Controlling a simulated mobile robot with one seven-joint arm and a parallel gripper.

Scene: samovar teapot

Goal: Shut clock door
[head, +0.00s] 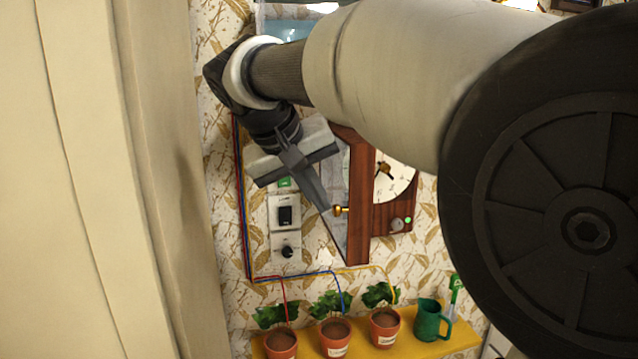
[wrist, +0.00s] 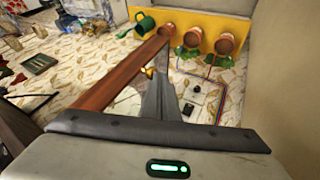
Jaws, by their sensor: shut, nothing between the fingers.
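The wall clock has a brown wooden case with a white round dial (head: 396,182) at the middle right of the head view. Its wooden door (head: 359,205) stands open, swung out from the wall to the left of the dial. The door's wooden edge also shows in the wrist view (wrist: 122,75). A small brass knob (head: 341,210) sits on the door and also shows in the wrist view (wrist: 149,72). My gripper (head: 325,207) is shut and empty, its fingertips close beside the knob on the left. I cannot tell whether they touch it or the door.
Wall switches (head: 286,212) and coloured wires are left of the door. Below is a yellow shelf (head: 405,347) with several potted plants (head: 335,335) and a green cup (head: 430,322). A pale vertical panel (head: 165,180) stands at the left. My arm covers the upper right.

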